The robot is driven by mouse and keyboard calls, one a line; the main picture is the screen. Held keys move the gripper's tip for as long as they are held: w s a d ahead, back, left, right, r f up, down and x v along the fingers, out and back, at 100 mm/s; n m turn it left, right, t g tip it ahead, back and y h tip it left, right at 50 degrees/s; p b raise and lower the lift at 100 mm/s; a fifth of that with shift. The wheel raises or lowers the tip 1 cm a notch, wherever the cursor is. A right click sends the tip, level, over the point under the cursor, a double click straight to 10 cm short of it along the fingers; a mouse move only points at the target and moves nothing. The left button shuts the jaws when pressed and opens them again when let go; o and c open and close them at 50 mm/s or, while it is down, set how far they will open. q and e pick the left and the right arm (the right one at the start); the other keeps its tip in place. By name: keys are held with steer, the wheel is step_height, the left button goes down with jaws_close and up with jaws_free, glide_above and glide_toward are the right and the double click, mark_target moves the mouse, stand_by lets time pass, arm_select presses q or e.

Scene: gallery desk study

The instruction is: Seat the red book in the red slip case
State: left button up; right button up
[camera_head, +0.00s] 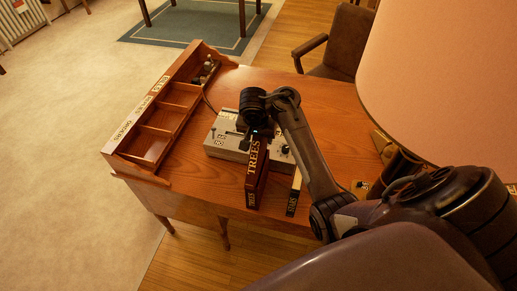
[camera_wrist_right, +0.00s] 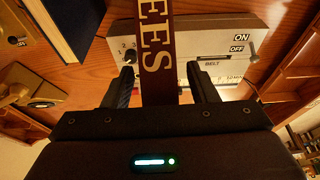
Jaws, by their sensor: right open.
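A dark red book-shaped block lettered TREES (camera_head: 257,162) stands on the desk below my right gripper (camera_head: 250,133). A smaller TREES label shows lower on its near end; I cannot tell where red book and red slip case divide. In the right wrist view the dark red lettered face (camera_wrist_right: 157,45) runs between the fingers of my right gripper (camera_wrist_right: 160,80), which is open with a gap at each side. The lower part of that face is hidden by the gripper body. My left gripper is not in view.
A grey switch box (camera_head: 222,139) stands beside the red block. A narrow dark case with a pale top (camera_head: 294,194) is to its right. A wooden compartment rack (camera_head: 158,118) lines the desk's left edge. A lampshade (camera_head: 445,80) fills the upper right. The desk's back (camera_head: 300,85) is clear.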

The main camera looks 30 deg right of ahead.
jaws_close()
stand_by(0.3)
steer(key=shift+w+r, duration=0.1)
